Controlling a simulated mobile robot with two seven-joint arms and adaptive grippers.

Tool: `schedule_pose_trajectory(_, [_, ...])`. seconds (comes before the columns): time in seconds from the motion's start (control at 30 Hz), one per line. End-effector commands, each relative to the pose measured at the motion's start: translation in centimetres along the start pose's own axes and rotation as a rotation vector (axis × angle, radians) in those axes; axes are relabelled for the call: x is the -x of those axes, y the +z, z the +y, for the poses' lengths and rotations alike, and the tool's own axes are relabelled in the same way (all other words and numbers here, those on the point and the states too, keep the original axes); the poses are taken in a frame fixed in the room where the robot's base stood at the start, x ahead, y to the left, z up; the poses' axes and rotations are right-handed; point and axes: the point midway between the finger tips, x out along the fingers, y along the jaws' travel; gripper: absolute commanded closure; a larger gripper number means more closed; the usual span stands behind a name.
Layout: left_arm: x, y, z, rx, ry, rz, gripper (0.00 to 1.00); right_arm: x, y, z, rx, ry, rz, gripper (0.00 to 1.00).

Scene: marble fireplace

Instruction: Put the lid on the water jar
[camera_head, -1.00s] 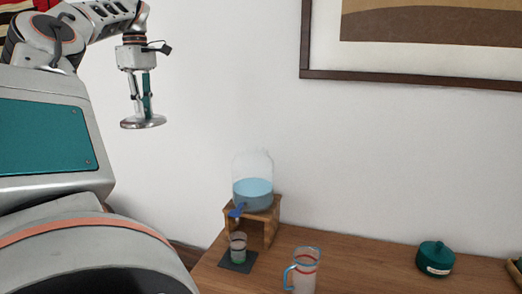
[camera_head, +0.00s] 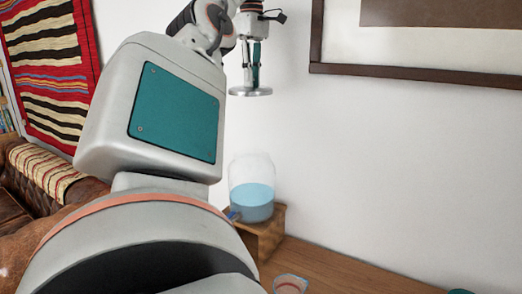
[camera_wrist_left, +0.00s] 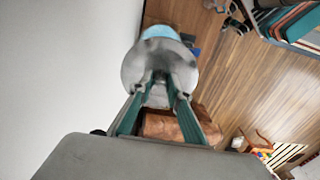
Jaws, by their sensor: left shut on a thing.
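The water jar (camera_head: 251,200) is a clear container partly filled with blue water. It stands upright on a small wooden stand (camera_head: 268,235) with its top uncovered. My left gripper (camera_head: 251,84) is shut on the lid (camera_head: 250,92), a round, flat, metallic grey disc held about level. In the head view the lid hangs well above the jar, roughly in line with it and clearly apart. In the left wrist view the lid (camera_wrist_left: 152,68) lies beyond my left fingertips (camera_wrist_left: 162,82) and hides part of the blue water jar (camera_wrist_left: 160,32). My right gripper is in neither view.
The wooden table (camera_head: 345,275) carries the stand. A glass mug (camera_head: 290,285) shows at the bottom edge. A white wall with a framed picture (camera_head: 420,72) stands behind. A brown leather sofa (camera_head: 35,215) is at the left. My own arm covers the lower left.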

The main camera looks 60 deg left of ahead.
Motion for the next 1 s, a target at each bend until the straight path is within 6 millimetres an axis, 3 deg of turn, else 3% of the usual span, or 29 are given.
schedule_pose_trajectory(0.27, [-2.6, 0.2, 0.0, -0.01, 0.005, -0.005, 1.0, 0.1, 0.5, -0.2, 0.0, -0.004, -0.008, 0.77])
schedule_pose_trajectory(0.8, [-13.8, 0.2, 0.1, -0.006, 0.004, -0.005, 1.0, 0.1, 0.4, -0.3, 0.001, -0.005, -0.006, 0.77])
schedule_pose_trajectory(1.0, [-15.8, 0.1, 0.1, -0.001, 0.004, -0.001, 1.0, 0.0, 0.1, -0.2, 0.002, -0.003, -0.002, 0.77])
